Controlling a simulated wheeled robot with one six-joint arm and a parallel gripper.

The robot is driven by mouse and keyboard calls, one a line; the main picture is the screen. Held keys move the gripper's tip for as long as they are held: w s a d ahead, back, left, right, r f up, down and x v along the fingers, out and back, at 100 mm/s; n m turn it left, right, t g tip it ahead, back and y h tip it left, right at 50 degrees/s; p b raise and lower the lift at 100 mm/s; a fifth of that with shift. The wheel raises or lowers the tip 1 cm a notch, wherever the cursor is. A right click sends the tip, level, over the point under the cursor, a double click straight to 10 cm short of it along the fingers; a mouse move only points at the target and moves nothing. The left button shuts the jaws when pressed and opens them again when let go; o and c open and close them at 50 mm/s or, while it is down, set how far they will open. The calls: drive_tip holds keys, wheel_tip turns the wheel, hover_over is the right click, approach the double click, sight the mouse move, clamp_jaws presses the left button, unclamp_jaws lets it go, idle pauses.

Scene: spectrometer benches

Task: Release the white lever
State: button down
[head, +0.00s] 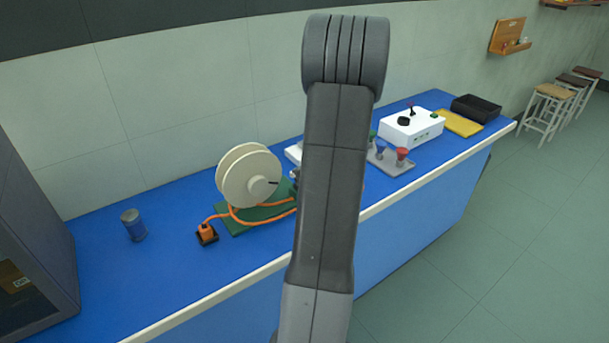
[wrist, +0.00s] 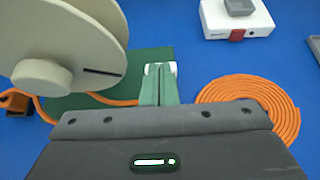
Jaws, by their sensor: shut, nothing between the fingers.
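In the wrist view, my gripper (wrist: 160,75) has its two pale green fingers together, with nothing between them. A small white part (wrist: 173,67), which looks like the white lever, shows on both sides of the fingertips. Its middle is hidden behind them, and I cannot tell whether they touch it. It lies at the right end of the green base (wrist: 95,99), beside the big cream reel (wrist: 60,45). In the head view my arm hides the gripper and the lever; the reel (head: 250,178) shows left of the arm.
An orange hose (wrist: 250,103) lies coiled right of my fingers and runs under the reel. A white box (wrist: 237,22) with a red front part stands behind. On the blue bench are a can (head: 133,225), a white control box (head: 412,127) and a yellow tray (head: 458,123).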

drive_tip(key=shift+w+a+r, duration=0.1)
drive_tip(key=shift+w+a, duration=0.25)
drive_tip(key=shift+w, duration=0.05)
drive_tip(key=shift+r, duration=0.15)
drive_tip(key=shift+d+r+p, duration=0.1)
drive_tip(key=shift+r+p, duration=0.5)
drive_tip(key=shift+r, duration=0.05)
drive_tip(key=s+d+r+p, duration=0.1)
drive_tip(key=s+r, duration=0.1)
drive_tip(key=r, duration=0.4)
drive_tip(key=s+d+r, duration=0.2)
drive_tip(key=s+r, duration=0.1)
drive_tip(key=r, duration=0.2)
drive_tip(key=shift+d+r+p, duration=0.25)
drive_tip(key=shift+r+p, duration=0.1)
drive_tip(key=shift+f, duration=0.1)
